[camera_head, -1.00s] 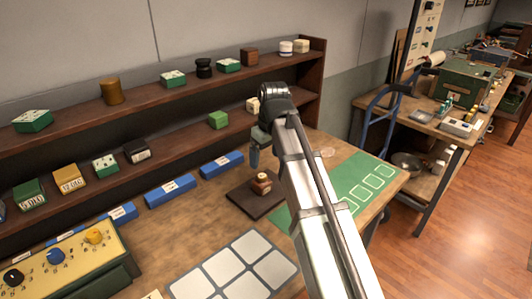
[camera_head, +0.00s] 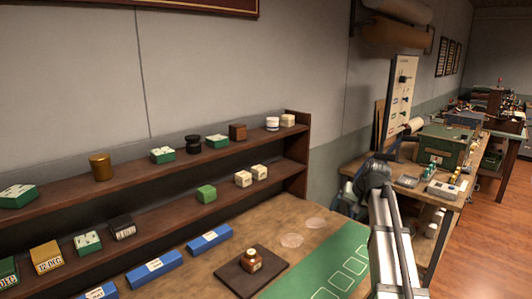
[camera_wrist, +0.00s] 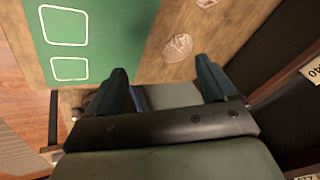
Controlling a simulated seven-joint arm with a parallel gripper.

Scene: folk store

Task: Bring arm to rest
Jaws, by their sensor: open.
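My gripper (camera_wrist: 167,88) is open and empty in the wrist view, its two dark fingers apart with nothing between them. In the head view my arm rises at the right, and its end (camera_head: 358,190) is above the right end of the wooden workbench (camera_head: 205,270). The fingers are hard to make out there. A small brown bottle with a pale cap (camera_head: 251,259) stands on a dark square board (camera_head: 238,276) on the bench, well to the left of my gripper.
A green mat with white outlined squares (camera_head: 322,270) lies right of the board; it also shows in the wrist view (camera_wrist: 100,40). A two-tier shelf (camera_head: 150,225) holds several small boxes and jars. Another cluttered bench (camera_head: 440,190) stands at the back right.

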